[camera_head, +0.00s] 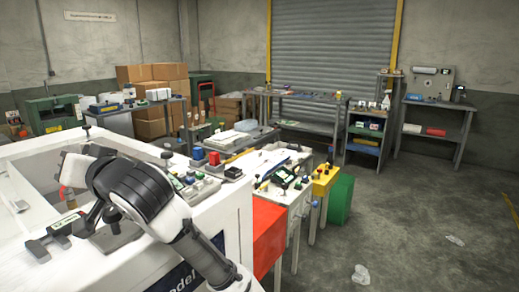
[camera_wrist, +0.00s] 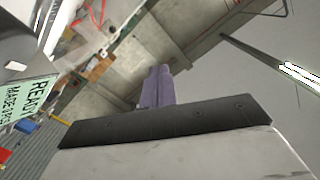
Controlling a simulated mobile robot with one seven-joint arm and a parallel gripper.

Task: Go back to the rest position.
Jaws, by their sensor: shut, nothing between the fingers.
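My arm (camera_head: 142,190) rises from the bottom of the head view and bends over the white machine (camera_head: 225,205) at left. I cannot make out my fingertips in that view. In the wrist view my gripper (camera_wrist: 157,88) shows as two grey-purple fingers side by side, closed against each other with nothing between them. The wrist view is tilted, with the lamp-lit ceiling behind the fingers, so my gripper seems to point upward.
Workbenches (camera_head: 305,98) line the back shutter. Clear scraps (camera_head: 361,274) lie on open floor at right.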

